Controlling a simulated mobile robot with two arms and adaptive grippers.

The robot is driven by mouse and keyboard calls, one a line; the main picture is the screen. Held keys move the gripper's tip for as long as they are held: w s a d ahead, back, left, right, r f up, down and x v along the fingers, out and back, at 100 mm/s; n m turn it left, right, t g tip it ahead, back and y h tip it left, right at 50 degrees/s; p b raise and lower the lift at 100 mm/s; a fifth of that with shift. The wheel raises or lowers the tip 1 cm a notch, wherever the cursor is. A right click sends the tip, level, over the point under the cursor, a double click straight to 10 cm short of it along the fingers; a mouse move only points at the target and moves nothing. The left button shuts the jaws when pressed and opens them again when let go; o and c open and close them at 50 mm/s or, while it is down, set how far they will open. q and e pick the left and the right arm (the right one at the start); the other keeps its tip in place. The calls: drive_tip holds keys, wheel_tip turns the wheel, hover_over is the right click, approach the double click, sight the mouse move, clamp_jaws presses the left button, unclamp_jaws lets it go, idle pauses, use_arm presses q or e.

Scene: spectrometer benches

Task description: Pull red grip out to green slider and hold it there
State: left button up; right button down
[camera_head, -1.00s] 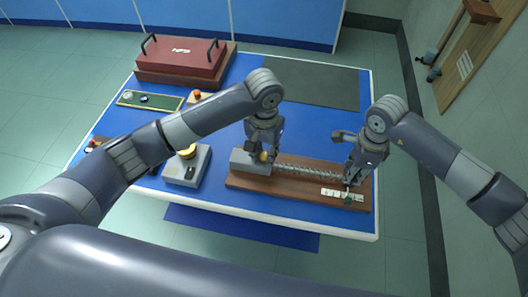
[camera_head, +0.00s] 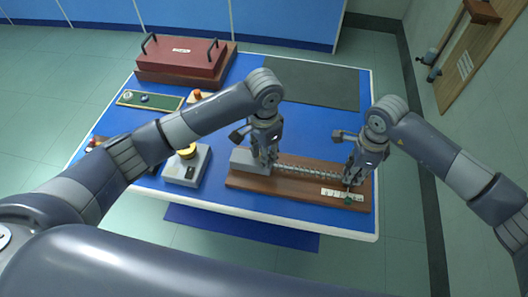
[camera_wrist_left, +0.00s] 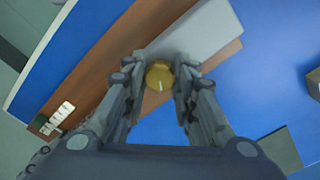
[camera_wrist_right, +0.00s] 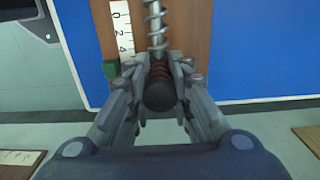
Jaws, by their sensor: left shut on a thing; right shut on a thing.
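The spring rig (camera_head: 300,185) is a wooden board with a coil spring (camera_head: 305,171) stretched from a grey block (camera_head: 242,160) towards the right. My right gripper (camera_head: 353,178) is shut on the dark red grip (camera_wrist_right: 160,94) at the spring's outer end. The green slider (camera_wrist_right: 110,69) sits by the scale, left of the grip in the right wrist view and roughly level with its spring-side end. It also shows in the head view (camera_head: 348,201). My left gripper (camera_wrist_left: 159,72) is shut on the yellow knob (camera_wrist_left: 159,77) at the grey block; its arm hides the knob in the head view.
A white scale (camera_head: 340,193) lies along the board's front right. A grey box with a yellow button (camera_head: 186,166) stands left of the rig. A red case (camera_head: 182,58) and a dark mat (camera_head: 315,86) lie at the back of the blue table.

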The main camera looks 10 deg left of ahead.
use_arm(q)
drive_tip(key=shift+m, duration=1.5)
drive_tip(key=shift+w, duration=0.1)
drive_tip(key=o, duration=1.1)
drive_tip(key=shift+a, duration=0.1)
drive_tip(key=shift+c, duration=0.2)
wheel_tip(320, 180, up, 12)
